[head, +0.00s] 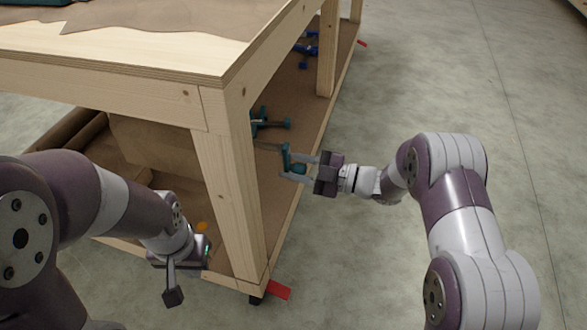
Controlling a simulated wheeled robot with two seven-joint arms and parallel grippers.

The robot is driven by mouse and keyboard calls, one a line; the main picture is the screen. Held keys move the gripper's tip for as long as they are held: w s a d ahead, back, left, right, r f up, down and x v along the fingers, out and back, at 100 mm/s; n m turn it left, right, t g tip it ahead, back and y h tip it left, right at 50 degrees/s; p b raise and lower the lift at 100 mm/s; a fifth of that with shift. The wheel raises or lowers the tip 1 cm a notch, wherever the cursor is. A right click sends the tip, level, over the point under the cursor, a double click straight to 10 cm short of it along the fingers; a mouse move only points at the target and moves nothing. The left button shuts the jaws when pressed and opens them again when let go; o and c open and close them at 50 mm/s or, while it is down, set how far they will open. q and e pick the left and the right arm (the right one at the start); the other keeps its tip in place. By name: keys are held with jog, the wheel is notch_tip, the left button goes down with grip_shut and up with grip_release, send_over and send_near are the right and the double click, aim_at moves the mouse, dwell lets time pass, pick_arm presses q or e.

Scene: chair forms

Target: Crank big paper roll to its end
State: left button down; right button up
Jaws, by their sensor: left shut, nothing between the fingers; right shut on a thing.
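A wooden workbench (225,75) stands at the left, with brown paper (125,22) lying on its top. A big brown paper roll (68,132) shows partly on the lower shelf, mostly hidden by the bench and my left arm. A teal crank handle (285,155) sticks out at the bench's right side on a thin rod. My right gripper (292,172) is shut on the crank handle from the right. My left gripper (173,296) is shut and empty, pointing down in front of the lower shelf, apart from the roll.
A thick wooden leg (235,190) stands between my two grippers. Another teal crank (268,123) and a blue one (308,50) sit further back along the bench side. A red foot pedal (279,290) sticks out at the front corner. The grey floor (420,75) at the right is clear.

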jog(key=shift+r, duration=0.1)
dwell(0.4)
jog(key=o, duration=0.9)
jog(key=shift+o, duration=0.2)
jog(key=p+v, duration=0.4)
jog(key=v, duration=0.8)
jog(key=shift+d, duration=0.3)
jog(key=shift+s, duration=0.1)
